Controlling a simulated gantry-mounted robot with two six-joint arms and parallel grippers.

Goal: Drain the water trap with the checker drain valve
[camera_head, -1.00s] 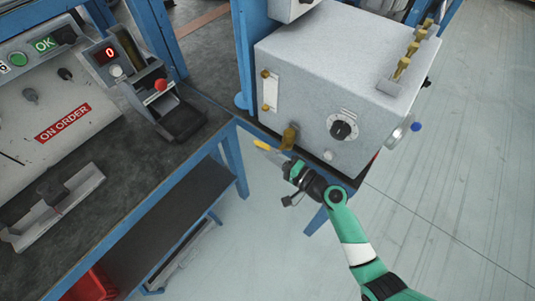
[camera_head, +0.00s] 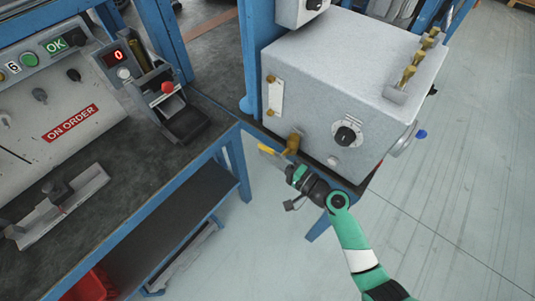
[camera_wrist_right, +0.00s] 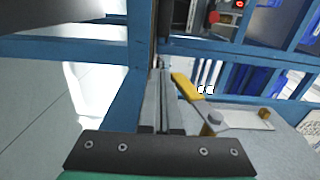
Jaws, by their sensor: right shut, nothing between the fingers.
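The checker is a pale grey box (camera_head: 345,70) at upper right in the head view, with a black dial (camera_head: 346,134) on its front. A brass drain valve (camera_head: 292,143) sits low on its front left, beside a yellow lever (camera_head: 267,149). The lever also shows in the wrist view (camera_wrist_right: 187,86). My right gripper (camera_head: 283,163) is shut and empty, just below the valve and lever. In the wrist view its fingers (camera_wrist_right: 160,100) are closed together left of the lever. Whether they touch it I cannot tell. My left gripper is out of view.
A white strip with brass ends (camera_head: 275,97) is on the box front. A blue-framed bench (camera_head: 120,185) at left carries a counter unit (camera_head: 150,85) and a sloped panel with an "ON ORDER" label (camera_head: 70,123). The floor (camera_head: 450,210) at right is clear.

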